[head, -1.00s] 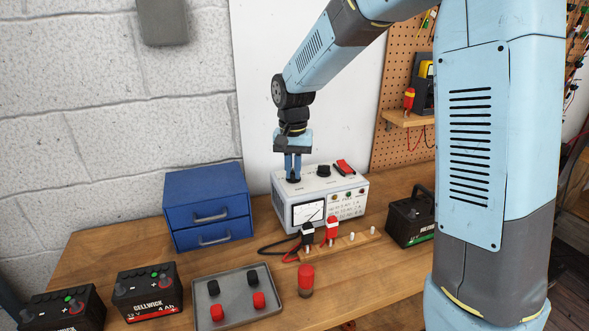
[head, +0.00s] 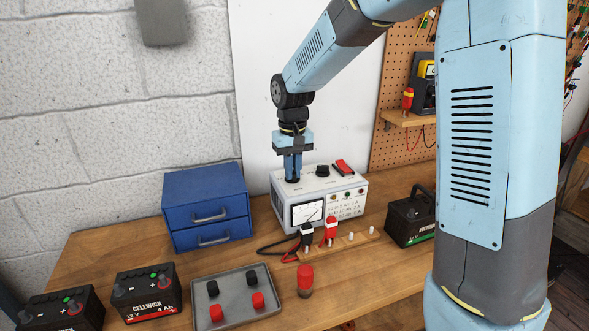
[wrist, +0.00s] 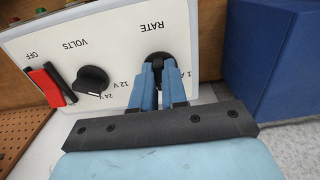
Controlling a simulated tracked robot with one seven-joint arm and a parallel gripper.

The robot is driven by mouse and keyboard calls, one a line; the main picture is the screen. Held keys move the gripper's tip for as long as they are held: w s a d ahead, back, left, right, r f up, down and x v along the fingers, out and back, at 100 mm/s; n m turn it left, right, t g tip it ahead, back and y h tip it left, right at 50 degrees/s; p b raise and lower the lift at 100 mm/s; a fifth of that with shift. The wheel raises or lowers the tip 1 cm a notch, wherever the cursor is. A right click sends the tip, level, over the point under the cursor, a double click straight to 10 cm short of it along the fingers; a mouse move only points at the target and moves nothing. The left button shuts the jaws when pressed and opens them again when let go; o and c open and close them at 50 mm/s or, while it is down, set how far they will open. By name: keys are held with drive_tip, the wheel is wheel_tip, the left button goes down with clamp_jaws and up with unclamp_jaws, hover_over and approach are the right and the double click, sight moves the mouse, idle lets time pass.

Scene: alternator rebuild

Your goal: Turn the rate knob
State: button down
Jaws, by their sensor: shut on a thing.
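The white charger box (head: 330,196) stands on the workbench, with a meter on its front. In the wrist view its top panel (wrist: 122,45) shows a black knob marked RATE (wrist: 159,58), a black VOLTS knob (wrist: 92,80) and a red switch (wrist: 46,87) by OFF. My gripper (wrist: 160,84) is shut on the rate knob, its two blue fingers on either side of it and hiding part of it and its scale. In the head view my gripper (head: 293,178) points straight down onto the left part of the charger's top.
A blue drawer cabinet (head: 207,205) stands left of the charger. Black and red clamps (head: 331,231) sit on a wooden strip in front of it. A black battery (head: 410,218) stands to the right. A grey tray (head: 235,318) and a red-capped cylinder (head: 305,279) are nearer the front.

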drive_tip(key=shift+w+r, duration=0.1)
drive_tip(key=shift+w, duration=0.05)
drive_tip(key=c, duration=1.2)
unclamp_jaws()
drive_tip(key=shift+o, duration=0.2)
wheel_tip(320, 180, up, 14)
drive_tip(key=shift+f, duration=0.2)
drive_tip(key=shift+d, duration=0.1)
drive_tip(key=s+d+m+t, duration=0.1)
drive_tip(key=s+d+t, duration=0.1)
drive_tip(key=s+d, duration=0.7)
drive_tip(key=s+d+m+t, duration=0.2)
drive_tip(key=s+d, duration=0.7)
drive_tip(key=s, duration=0.7)
drive_tip(key=shift+s+d+f+t, duration=0.3)
drive_tip(key=shift+s+d+t, duration=0.1)
drive_tip(key=shift+t, duration=0.4)
